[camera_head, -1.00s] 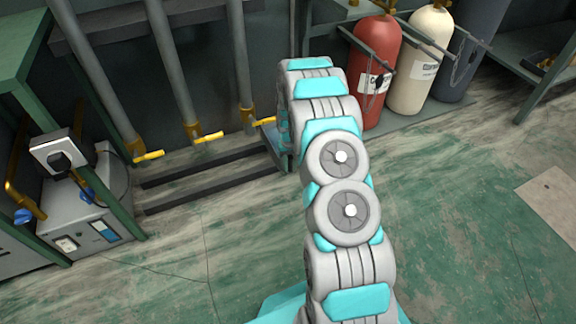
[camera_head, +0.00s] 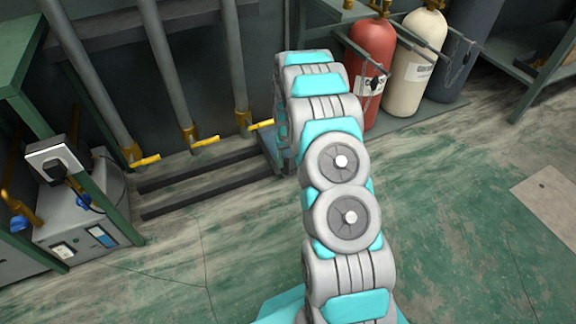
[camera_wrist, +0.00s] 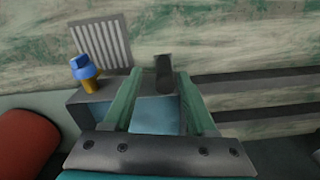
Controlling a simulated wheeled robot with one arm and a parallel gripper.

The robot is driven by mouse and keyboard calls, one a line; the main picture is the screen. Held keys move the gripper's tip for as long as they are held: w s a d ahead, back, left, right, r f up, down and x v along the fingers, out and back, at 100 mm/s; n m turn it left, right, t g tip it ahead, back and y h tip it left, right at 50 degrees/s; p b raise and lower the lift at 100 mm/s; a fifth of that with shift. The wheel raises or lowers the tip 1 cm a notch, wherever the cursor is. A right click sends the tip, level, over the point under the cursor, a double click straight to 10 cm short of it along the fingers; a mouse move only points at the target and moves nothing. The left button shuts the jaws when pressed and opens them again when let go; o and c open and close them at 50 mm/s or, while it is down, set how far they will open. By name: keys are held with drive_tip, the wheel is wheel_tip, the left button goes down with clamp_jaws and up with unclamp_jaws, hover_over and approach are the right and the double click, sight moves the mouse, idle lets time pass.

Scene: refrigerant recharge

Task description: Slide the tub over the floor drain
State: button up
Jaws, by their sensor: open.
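In the wrist view my gripper (camera_wrist: 159,76) is open, with its two green fingers apart. A dark upright piece (camera_wrist: 163,72) shows between the fingertips; I cannot tell whether they touch it. Below it is a grey-blue box-like body (camera_wrist: 157,115), partly hidden by my gripper; it may be the tub. A pale slatted grate (camera_wrist: 101,43), likely the floor drain, lies on the floor beyond the box, up and left of my fingers. In the head view my arm hides the gripper and most of the grey-blue body (camera_head: 271,148).
A blue-and-yellow valve (camera_wrist: 86,73) stands left of my fingers. Two dark floor rails (camera_head: 200,180) lie below yellow-handled pipes (camera_head: 190,133). Red (camera_head: 368,75) and cream (camera_head: 413,60) cylinders stand at the back. A grey power unit (camera_head: 85,220) is at left. Floor at right is open.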

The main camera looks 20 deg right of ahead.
drive_tip(key=shift+r, duration=1.9)
